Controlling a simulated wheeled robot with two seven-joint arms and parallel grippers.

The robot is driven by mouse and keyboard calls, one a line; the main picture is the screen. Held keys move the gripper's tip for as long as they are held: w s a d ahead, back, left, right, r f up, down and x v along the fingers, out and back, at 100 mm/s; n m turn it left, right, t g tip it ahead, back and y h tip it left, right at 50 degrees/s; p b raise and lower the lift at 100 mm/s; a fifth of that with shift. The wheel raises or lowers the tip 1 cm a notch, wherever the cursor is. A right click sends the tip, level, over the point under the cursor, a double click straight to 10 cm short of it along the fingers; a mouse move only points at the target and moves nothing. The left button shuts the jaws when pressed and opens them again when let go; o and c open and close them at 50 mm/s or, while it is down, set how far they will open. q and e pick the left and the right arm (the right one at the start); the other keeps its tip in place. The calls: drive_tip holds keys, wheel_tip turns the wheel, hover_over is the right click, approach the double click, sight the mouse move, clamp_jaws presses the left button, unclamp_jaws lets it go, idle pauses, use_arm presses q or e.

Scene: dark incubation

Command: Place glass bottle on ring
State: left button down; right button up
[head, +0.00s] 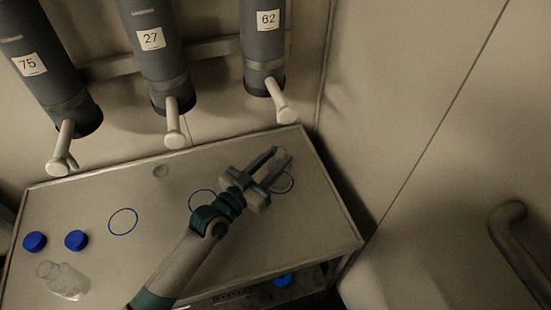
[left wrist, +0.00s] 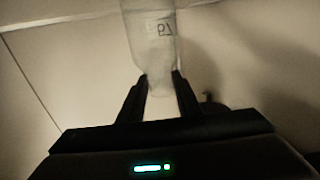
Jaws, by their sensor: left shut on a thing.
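My left gripper (head: 277,163) reaches over the right part of the table and is shut on a clear glass bottle (left wrist: 152,40). In the left wrist view the bottle sits between the two fingertips, with a marking on its side. In the head view the bottle is faint and partly hidden by the fingers, over the right blue ring (head: 291,187). I cannot tell whether its base touches the table. The middle ring (head: 191,198) is partly covered by my arm. The left ring (head: 123,222) is empty. My right gripper is not in view.
Another clear bottle (head: 62,280) lies at the table's front left, near two blue caps (head: 35,241) (head: 76,240). Grey cylinders 75 (head: 48,70), 27 (head: 155,60) and 62 (head: 263,45) with pale spouts hang above the table's back edge. A blue object (head: 282,281) is below the tabletop.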

use_arm(q)
drive_tip(key=c, duration=1.3)
unclamp_jaws()
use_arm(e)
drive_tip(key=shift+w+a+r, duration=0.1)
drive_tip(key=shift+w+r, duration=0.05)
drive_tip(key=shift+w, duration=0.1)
use_arm(q)
drive_tip(key=shift+r, duration=0.1)
drive_tip(key=shift+s+a, duration=0.15)
drive_tip(key=b+v, duration=0.1)
drive_tip(key=v, duration=1)
drive_tip(key=shift+s+a+b, duration=0.2)
drive_tip(key=shift+b, duration=0.2)
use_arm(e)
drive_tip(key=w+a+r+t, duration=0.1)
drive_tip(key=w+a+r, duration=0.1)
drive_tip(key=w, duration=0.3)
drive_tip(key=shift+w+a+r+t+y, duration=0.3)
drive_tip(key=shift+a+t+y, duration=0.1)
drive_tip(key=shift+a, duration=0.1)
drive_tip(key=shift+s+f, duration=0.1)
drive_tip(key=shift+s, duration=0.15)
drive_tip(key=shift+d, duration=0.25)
